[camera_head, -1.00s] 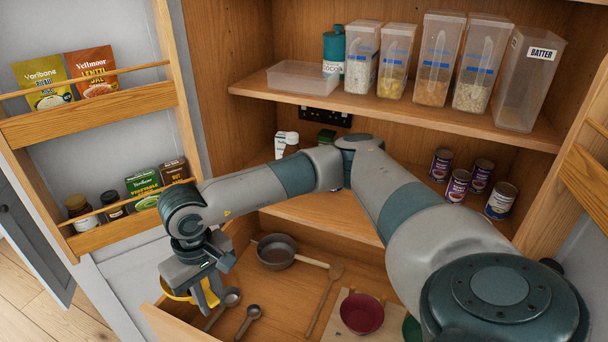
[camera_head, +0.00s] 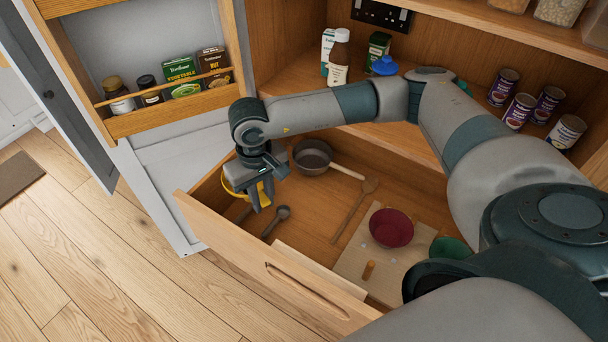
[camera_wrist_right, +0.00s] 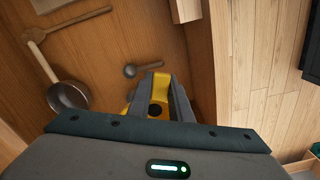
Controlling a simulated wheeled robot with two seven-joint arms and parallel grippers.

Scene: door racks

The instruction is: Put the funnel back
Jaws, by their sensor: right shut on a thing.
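The yellow funnel (camera_head: 231,188) is in my right gripper (camera_head: 262,204), over the left end of the open drawer (camera_head: 290,225). My right gripper points down and is shut on the funnel. The gripper partly hides it. In the right wrist view the yellow funnel (camera_wrist_right: 133,88) shows between and beside the fingers (camera_wrist_right: 158,98), with the drawer floor behind. I cannot tell whether it touches the drawer. My left gripper is not in view.
The drawer holds a grey pan (camera_head: 312,158), a wooden spoon (camera_head: 352,212), a measuring spoon (camera_head: 275,220), a red bowl (camera_head: 391,228) and a green bowl (camera_head: 449,249). A pegged board (camera_head: 360,262) lies under the red bowl. Bottles (camera_head: 338,62) and cans (camera_head: 519,110) stand on the shelf above.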

